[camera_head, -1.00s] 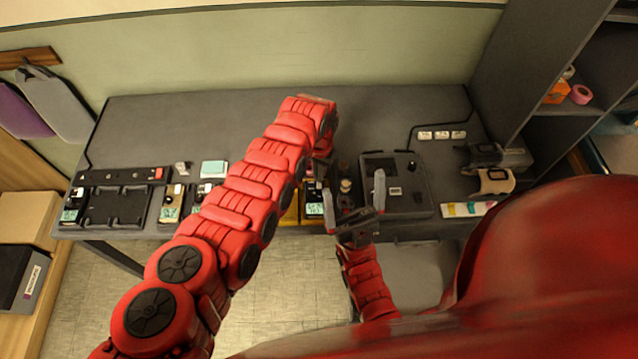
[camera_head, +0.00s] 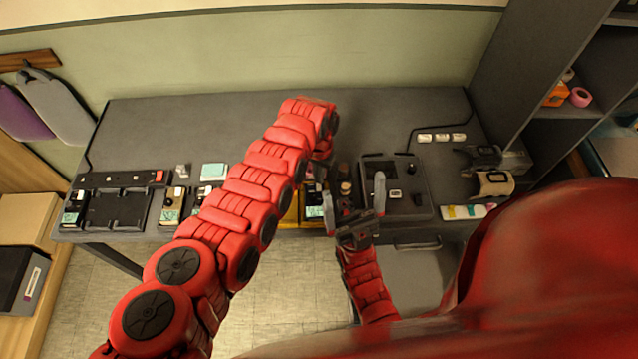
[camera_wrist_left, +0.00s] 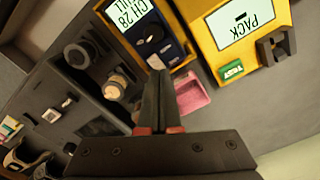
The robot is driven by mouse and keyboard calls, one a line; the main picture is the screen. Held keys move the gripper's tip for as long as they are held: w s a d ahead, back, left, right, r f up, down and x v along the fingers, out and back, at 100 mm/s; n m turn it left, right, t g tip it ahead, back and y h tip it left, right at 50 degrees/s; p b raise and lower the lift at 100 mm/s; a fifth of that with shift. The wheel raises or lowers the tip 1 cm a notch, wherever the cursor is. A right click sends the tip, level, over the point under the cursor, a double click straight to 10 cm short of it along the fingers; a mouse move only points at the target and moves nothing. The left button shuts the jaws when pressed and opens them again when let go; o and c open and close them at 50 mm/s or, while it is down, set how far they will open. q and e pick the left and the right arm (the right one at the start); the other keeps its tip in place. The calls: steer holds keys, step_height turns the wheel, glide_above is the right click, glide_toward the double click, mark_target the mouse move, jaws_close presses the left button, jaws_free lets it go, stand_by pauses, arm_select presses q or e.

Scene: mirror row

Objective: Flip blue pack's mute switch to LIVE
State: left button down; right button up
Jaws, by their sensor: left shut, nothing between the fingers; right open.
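The blue pack (camera_wrist_left: 168,48) lies in a yellow-edged holder in the left wrist view, its lit screen (camera_wrist_left: 128,22) reading CH 28. In the head view the pack (camera_head: 314,206) is partly hidden by my left arm. My left gripper (camera_wrist_left: 158,74) is shut and empty, its tips close to the pack's end; contact is unclear. My right gripper (camera_head: 354,206) is open and empty, over the desk's front edge, right of the pack.
A yellow unit with a PACK screen (camera_wrist_left: 240,20) and a pink dish (camera_wrist_left: 193,95) are close to the left fingers. A dark box (camera_head: 407,205) stands right of the pack. Several other packs and a black charger (camera_head: 117,208) lie at left. The desk's back (camera_head: 390,115) is clear.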

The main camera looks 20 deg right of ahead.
arm_select(q)
steer(key=shift+r+p, duration=1.95)
steer(key=shift+r, duration=0.9)
steer(key=shift+f, duration=0.1)
